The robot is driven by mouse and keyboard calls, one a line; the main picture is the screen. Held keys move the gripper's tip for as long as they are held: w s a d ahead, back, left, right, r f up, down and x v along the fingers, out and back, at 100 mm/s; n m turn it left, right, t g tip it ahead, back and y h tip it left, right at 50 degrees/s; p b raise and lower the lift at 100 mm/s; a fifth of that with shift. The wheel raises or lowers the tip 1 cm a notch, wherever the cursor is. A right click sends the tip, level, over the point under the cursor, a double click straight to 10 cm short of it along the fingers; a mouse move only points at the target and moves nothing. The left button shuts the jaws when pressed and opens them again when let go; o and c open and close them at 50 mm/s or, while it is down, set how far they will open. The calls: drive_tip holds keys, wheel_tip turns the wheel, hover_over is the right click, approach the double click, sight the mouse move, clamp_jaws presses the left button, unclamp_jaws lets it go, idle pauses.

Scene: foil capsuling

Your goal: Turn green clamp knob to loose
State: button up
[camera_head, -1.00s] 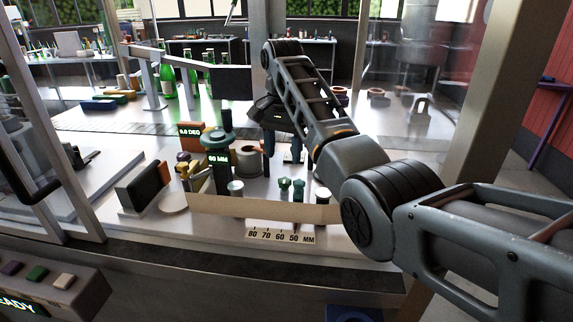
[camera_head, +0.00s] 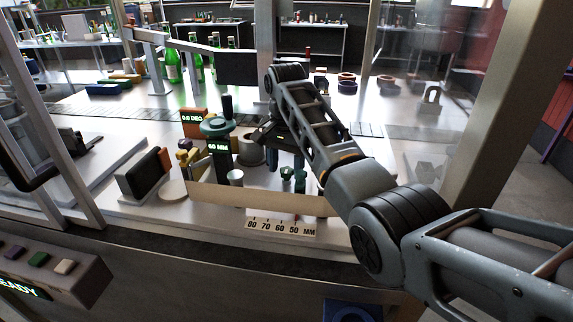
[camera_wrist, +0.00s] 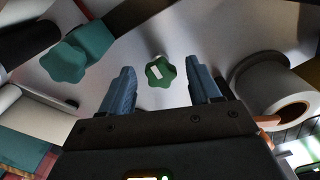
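A green lobed knob with a white mark (camera_wrist: 160,71) lies between and just beyond my fingertips in the wrist view, with a gap on both sides. A larger teal lobed knob (camera_wrist: 75,62) is to its left. I cannot tell how tight the knob is.
A grey ring-topped cylinder (camera_head: 250,149) is close by, and a white roll (camera_wrist: 292,107) is right of the fingers. The cream strip (camera_head: 245,197) and scale (camera_head: 281,227) are in front.

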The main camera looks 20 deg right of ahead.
drive_tip(key=c, duration=1)
drive_tip(key=shift+n, duration=0.3)
drive_tip(key=n, duration=0.3)
drive_tip(key=shift+n, duration=0.3)
drive_tip(key=n, duration=0.4)
drive_tip(key=shift+d+n, duration=0.15)
drive_tip(key=shift+n, duration=0.15)
drive_tip(key=n, duration=0.4)
drive_tip(key=shift+d, duration=0.1)
drive_tip(key=n, duration=0.5)
